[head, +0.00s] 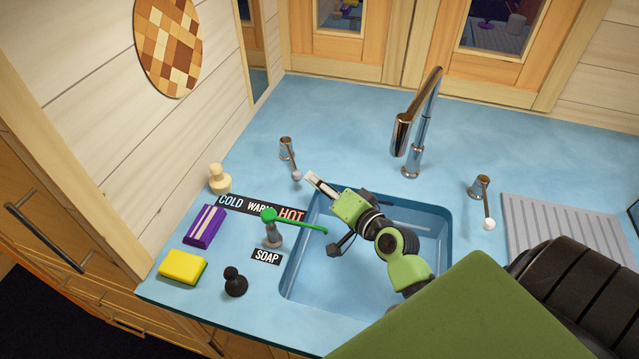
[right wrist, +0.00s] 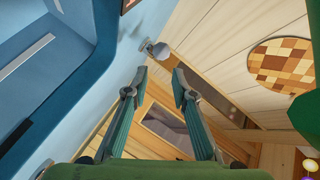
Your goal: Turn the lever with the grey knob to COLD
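The lever with the grey knob (head: 296,176) stands on the blue counter behind the sink's left corner. Its metal post (head: 285,147) is upright and its arm slants toward the front right, the knob on the HOT side of the COLD WARM HOT label (head: 248,207). My right gripper (head: 311,179) is over the sink's back left edge, its tips just right of the knob. My left gripper is not in view.
A tall faucet (head: 415,130) and a white-knobbed lever (head: 480,188) stand to the right. In front of the label are a green-topped soap dispenser (head: 271,232), a yellow sponge (head: 183,266), a purple box (head: 205,225) and a dark stopper (head: 235,282).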

